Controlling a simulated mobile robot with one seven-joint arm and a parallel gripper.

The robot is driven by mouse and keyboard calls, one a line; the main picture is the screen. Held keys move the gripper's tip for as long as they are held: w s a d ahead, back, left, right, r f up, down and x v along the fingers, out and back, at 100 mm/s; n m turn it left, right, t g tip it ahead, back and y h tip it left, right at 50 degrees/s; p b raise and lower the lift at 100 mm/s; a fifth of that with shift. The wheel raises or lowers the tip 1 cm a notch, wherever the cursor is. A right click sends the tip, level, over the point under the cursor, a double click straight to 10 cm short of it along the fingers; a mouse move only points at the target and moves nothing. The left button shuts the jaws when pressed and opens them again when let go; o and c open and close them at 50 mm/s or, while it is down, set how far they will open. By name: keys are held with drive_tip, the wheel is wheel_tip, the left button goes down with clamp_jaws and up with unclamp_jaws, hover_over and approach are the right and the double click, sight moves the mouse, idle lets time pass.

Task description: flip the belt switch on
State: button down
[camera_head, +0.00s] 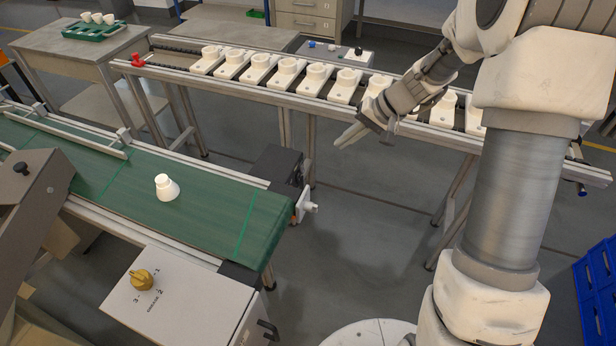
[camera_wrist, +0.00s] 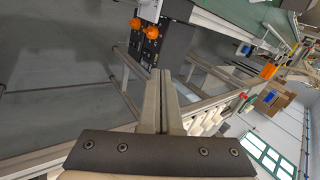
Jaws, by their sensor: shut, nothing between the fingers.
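My gripper (camera_head: 350,136) is shut and empty, held over the gap between the green belt (camera_head: 120,182) and the rear rail line. In the wrist view its fingers (camera_wrist: 160,75) are together, with nothing between them. Which control is the belt switch I cannot tell for sure. A black knob (camera_head: 20,168) sits on a tilted grey panel at the left. A yellow rotary knob (camera_head: 141,279) is on a pale box in front of the belt. The wrist view shows two orange knobs (camera_wrist: 152,33) on a dark box, apart from the fingers. No control is touched by my gripper.
A white bulb-like piece (camera_head: 166,187) stands on the belt. A dark drive box (camera_head: 278,168) is at the belt's right end. The rear line (camera_head: 300,101) carries several white holders. Blue crates (camera_head: 597,285) are at the right. The floor between the lines is open.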

sight(298, 177)
drive_tip(key=w+d+f+m+b, duration=0.1)
drive_tip(key=w+f, duration=0.1)
drive_tip(key=f, duration=0.6)
drive_tip(key=w+f+m+y+b, duration=0.1)
drive_tip(key=w+f+b, duration=0.1)
drive_tip(key=f, duration=0.6)
drive_tip(key=shift+w+d+f+t, duration=0.15)
drive_tip(key=shift+w+d+t, duration=0.2)
drive_tip(key=shift+w, duration=0.4)
drive_tip(key=a+r+b+x, duration=0.1)
drive_tip(key=x, duration=0.5)
drive_tip(key=a+r+b+x, duration=0.1)
drive_tip(key=b+x, duration=0.1)
drive_tip(key=x, duration=0.5)
drive_tip(key=shift+w, duration=0.35)
drive_tip(key=shift+f, duration=0.1)
